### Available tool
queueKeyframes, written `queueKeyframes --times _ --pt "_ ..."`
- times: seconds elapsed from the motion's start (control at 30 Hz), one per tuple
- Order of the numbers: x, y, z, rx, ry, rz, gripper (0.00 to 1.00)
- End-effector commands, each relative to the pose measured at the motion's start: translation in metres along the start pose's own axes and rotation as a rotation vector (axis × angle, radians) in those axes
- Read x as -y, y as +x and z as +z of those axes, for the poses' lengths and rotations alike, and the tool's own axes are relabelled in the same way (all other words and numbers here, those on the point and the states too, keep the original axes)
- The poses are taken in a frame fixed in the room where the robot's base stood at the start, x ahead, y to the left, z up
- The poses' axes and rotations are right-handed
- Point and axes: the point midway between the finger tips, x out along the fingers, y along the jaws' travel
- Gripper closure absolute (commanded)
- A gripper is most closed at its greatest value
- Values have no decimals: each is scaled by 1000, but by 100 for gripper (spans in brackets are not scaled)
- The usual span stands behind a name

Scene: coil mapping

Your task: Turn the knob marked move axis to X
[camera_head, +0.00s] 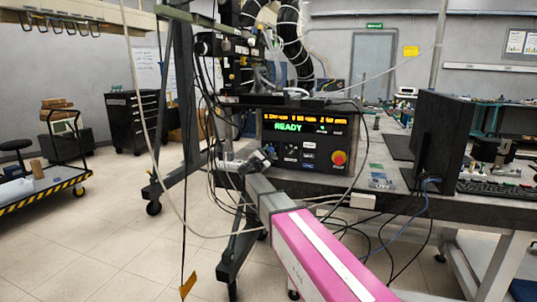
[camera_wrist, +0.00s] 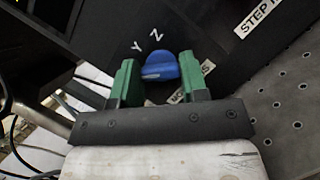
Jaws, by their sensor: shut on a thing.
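The blue knob (camera_wrist: 160,66) is on the dark panel in the wrist view. The letters Y and Z stand on the panel just above it. I see no X mark. A white label (camera_wrist: 195,81) ending in "IS" is mostly hidden behind the right finger. My gripper (camera_wrist: 158,76) has green fingers, one on each side of the knob, and is shut on it. Which letter the knob points to is unclear. In the head view my gripper (camera_head: 262,157) is at the lower left of the control panel (camera_head: 283,130), and it hides the knob there.
A red button (camera_head: 339,158) sits on the panel's right. A label starting "STEP" (camera_wrist: 257,17) is to the right of the knob. Loose cables hang left of the panel. A monitor (camera_head: 445,135) stands on the bench at right.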

Motion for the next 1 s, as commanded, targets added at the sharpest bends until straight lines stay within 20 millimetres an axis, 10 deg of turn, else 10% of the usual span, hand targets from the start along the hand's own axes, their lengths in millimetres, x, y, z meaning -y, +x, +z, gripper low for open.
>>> queueKeyframes --times 0.17,0.2,0.27,0.67,1.0 --pt "1 -1 0 -1 -2 0 83" --pt "1 -1 0 -1 -2 0 53" --pt "0 -1 0 -1 -2 0 34" --pt "0 -8 0 0 0 0 34" --pt "1 -67 1 -2 -1 1 34"
